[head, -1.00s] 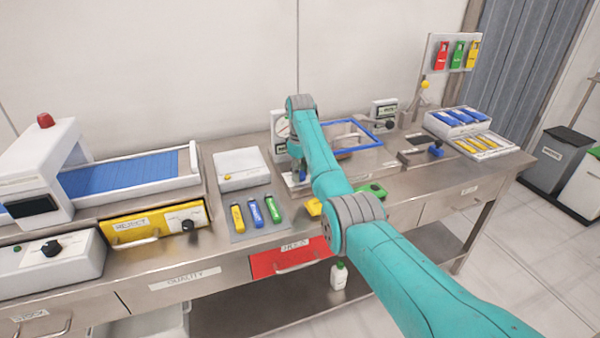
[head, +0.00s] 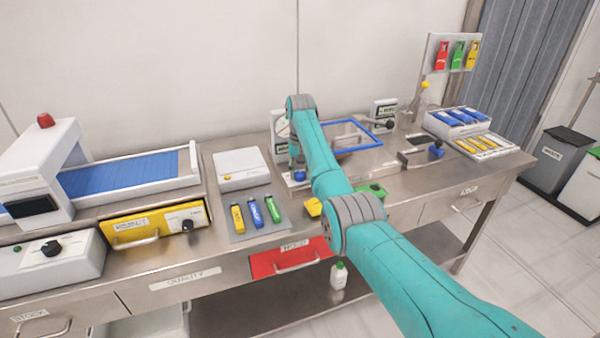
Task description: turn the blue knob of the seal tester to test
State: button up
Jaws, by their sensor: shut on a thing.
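The seal tester stands at the back middle of the counter, with a blue-framed clear lid (head: 367,127) and a white gauge panel (head: 280,128) at its left. A blue knob (head: 299,176) shows low at its front left, partly covered by my arm. My gripper (head: 295,168) reaches down at the knob and is mostly hidden behind my forearm. It is shut on the knob; the fingertips and the knob's pointer are too small and covered to read.
A white box (head: 241,168) and a mat (head: 244,226) with yellow, blue and green items lie left of my arm. A yellow block (head: 314,207) and a green item (head: 373,191) sit close beside my arm. Another blue knob-like part (head: 436,151) stands on the counter at right.

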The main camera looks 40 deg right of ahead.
aim_at(300, 173)
jog(key=shift+m, duration=0.8)
jog(key=o, duration=1.1)
jog(key=shift+o, duration=0.2)
notch_tip(300, 173, up, 12)
jog(key=shift+f, duration=0.1)
